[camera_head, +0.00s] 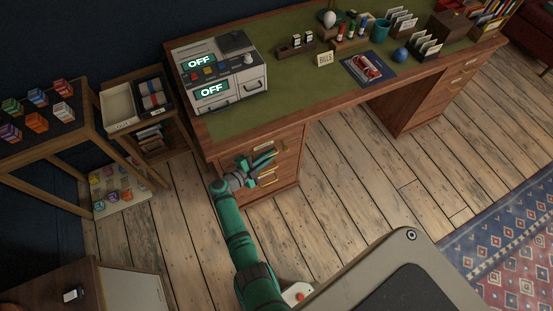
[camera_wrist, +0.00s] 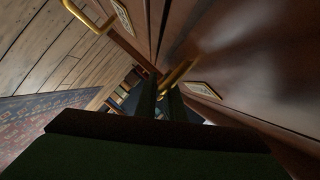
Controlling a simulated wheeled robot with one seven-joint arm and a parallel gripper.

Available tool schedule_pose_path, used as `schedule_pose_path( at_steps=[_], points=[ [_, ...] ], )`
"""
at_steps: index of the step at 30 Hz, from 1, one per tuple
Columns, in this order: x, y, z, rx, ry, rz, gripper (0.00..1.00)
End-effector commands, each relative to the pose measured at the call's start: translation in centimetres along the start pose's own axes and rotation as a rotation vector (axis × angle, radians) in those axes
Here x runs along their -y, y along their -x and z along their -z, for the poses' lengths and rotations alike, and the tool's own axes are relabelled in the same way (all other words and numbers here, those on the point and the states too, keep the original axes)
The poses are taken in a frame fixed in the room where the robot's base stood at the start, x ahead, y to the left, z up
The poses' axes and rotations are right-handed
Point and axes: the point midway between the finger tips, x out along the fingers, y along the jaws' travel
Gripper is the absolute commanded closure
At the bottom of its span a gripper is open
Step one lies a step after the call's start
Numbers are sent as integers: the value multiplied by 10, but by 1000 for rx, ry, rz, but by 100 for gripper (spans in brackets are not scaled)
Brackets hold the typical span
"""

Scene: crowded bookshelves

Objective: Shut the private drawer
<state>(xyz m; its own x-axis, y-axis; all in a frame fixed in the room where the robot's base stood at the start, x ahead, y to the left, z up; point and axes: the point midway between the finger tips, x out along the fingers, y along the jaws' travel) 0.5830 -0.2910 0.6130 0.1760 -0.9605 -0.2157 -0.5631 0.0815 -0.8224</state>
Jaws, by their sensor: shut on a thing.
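The wooden desk's left pedestal has stacked drawers with brass handles and small label plates. My gripper (camera_head: 264,158) is at the front of this pedestal, near its upper drawers. In the wrist view my gripper's dark fingers (camera_wrist: 163,100) are shut on a brass drawer handle (camera_wrist: 178,73). A label plate (camera_wrist: 203,90) sits beside that handle, but its words are too small to read. A second brass handle (camera_wrist: 90,17) and label plate (camera_wrist: 123,15) show on a neighbouring drawer. I cannot tell which drawer is the private one, or how far the held drawer stands out.
A grey device (camera_head: 222,75) with two OFF displays stands on the green desktop. A small shelf with trays (camera_head: 118,105) and a rack of coloured boxes (camera_head: 38,118) stand at left. Bare floorboards (camera_head: 350,180) lie to the right of the pedestal.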

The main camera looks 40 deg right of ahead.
Motion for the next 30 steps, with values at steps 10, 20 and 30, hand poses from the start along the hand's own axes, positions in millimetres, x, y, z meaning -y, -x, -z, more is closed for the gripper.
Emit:
schedule_pose_path(
  at_steps=[10,20,30],
  points=[
    [6,1,-5,12,-7,6,84],
    [5,9,-5,12,-4,8,84],
    [4,68,-4,11,-4,6,84]
  ],
)
